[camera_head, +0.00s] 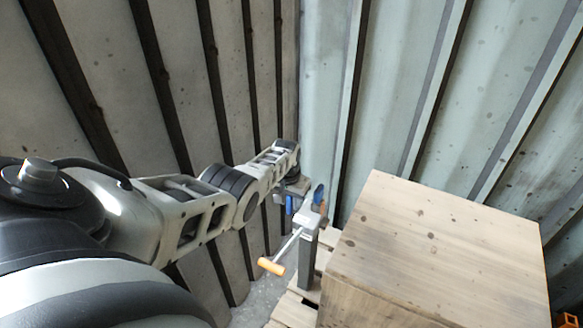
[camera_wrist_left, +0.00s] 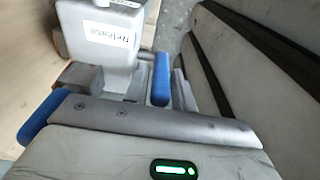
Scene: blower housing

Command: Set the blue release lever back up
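The post (camera_head: 308,250) stands between the corrugated wall and the box, and its grey head carries a "Release" label (camera_wrist_left: 106,36) in the left wrist view. A blue bar (camera_wrist_left: 161,80), which looks like the release lever, sits beside the head, close to my left gripper's body. Blue also shows left of the post in the head view (camera_head: 289,204). My left gripper (camera_head: 295,187) is at the top of the post. My right gripper is out of view.
A blue oval part (camera_head: 318,194) shows right of the post head. A crank with an orange handle (camera_head: 272,267) sticks out toward the lower left. A large wooden box (camera_head: 430,250) stands close on the right. A slatted pallet (camera_head: 292,311) lies below. Corrugated walls (camera_head: 400,90) close off the back.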

